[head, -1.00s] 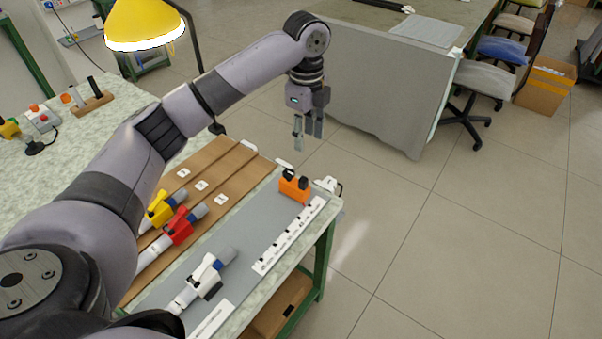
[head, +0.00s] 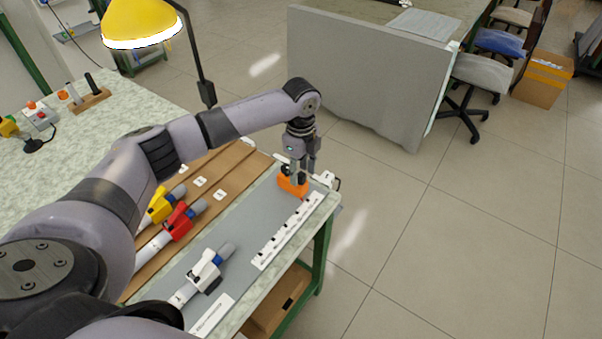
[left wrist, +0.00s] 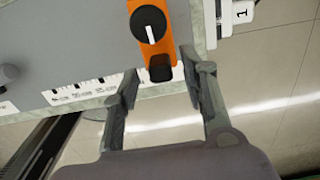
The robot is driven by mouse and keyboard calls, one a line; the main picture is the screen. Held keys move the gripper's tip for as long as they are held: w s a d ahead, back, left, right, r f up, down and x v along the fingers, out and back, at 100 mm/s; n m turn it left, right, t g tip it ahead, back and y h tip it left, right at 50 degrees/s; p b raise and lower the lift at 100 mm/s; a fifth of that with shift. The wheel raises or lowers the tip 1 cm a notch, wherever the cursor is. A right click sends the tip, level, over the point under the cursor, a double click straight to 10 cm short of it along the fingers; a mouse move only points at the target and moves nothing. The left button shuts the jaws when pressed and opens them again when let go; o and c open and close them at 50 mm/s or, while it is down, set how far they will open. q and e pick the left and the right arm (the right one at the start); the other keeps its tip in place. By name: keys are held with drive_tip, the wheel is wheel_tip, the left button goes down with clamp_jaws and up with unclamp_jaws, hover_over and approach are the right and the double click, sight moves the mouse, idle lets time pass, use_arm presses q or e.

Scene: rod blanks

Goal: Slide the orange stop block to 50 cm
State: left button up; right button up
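The orange stop block (head: 289,188) sits at the far end of the grey strip (head: 236,215), beside a white scale (head: 290,230) with black marks. My left gripper (head: 300,180) is over the block, pointing down, and partly hides it. In the left wrist view the block (left wrist: 138,7) carries a black round knob with a white line and has a black part at its near end. The open fingers of my left gripper (left wrist: 159,64) stand to either side of that end, with visible gaps. The scale also shows there (left wrist: 80,92), its numbers too small to read. My right gripper is not in view.
White (head: 205,270), red (head: 179,224) and yellow (head: 160,207) clamp-like tools lie on the bench to the left. A yellow lamp (head: 140,20) hangs above the bench. A grey panel (head: 370,80) stands behind my gripper. Open floor lies to the right.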

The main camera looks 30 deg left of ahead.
use_arm(q)
drive_tip(key=shift+f, duration=0.95)
clamp_jaws()
